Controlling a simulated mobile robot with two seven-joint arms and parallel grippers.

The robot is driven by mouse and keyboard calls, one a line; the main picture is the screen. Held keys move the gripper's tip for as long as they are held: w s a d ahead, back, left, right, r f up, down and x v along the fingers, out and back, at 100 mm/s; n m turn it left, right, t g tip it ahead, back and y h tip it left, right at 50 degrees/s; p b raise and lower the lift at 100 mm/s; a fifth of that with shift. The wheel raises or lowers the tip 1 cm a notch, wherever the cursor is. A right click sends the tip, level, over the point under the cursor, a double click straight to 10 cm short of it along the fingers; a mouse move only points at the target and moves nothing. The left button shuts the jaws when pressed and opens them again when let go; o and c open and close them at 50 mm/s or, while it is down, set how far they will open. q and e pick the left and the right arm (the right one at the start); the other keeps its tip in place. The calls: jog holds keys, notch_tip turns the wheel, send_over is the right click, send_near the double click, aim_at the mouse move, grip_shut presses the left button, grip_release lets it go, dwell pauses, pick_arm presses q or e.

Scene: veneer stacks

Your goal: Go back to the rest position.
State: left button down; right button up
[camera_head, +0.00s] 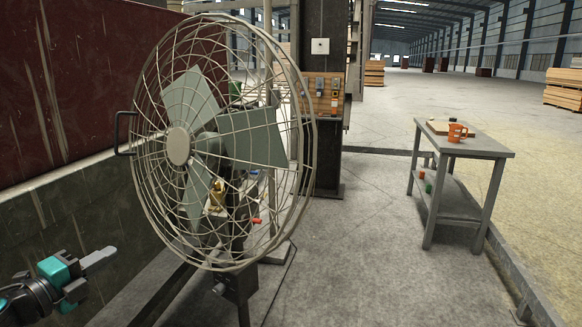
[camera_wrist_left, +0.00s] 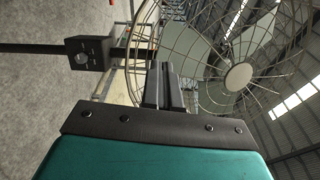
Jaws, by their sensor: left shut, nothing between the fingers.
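My left gripper (camera_head: 98,258) shows at the lower left of the head view, teal and black with grey fingers pointing right. Its fingers are together with nothing between them. In the left wrist view the closed fingers of the left gripper (camera_wrist_left: 163,85) stand upright in the middle, in front of the fan. The gripper is apart from the fan in the head view, to the left of its lower cage. My right gripper is in neither view.
A large caged fan (camera_head: 178,146) on a stand fills the head view's left centre. A dark red panel (camera_head: 60,80) and low wall stand behind the left gripper. A grey table (camera_head: 490,147) with an orange mug (camera_head: 457,132) stands right. The floor between fan and table is clear.

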pick_arm(q)
jog(key=s+d+f+n+g+y, duration=0.3)
jog(key=s+f+n+g+y, duration=0.3)
jog(key=s+f+n, duration=1.25)
jog(key=s+d+f+n, duration=0.1)
jog(key=s+d+f, duration=0.2)
jog(key=d, duration=0.5)
jog(key=s+d+f+n+h, duration=0.1)
jog(key=s+d+f+n, duration=0.1)
jog(key=d, duration=0.6)
jog(key=shift+s+d+f+t, duration=0.35)
jog(key=shift+s+f, duration=0.35)
jog(key=shift+s, duration=0.15)
jog(key=shift+a, duration=0.1)
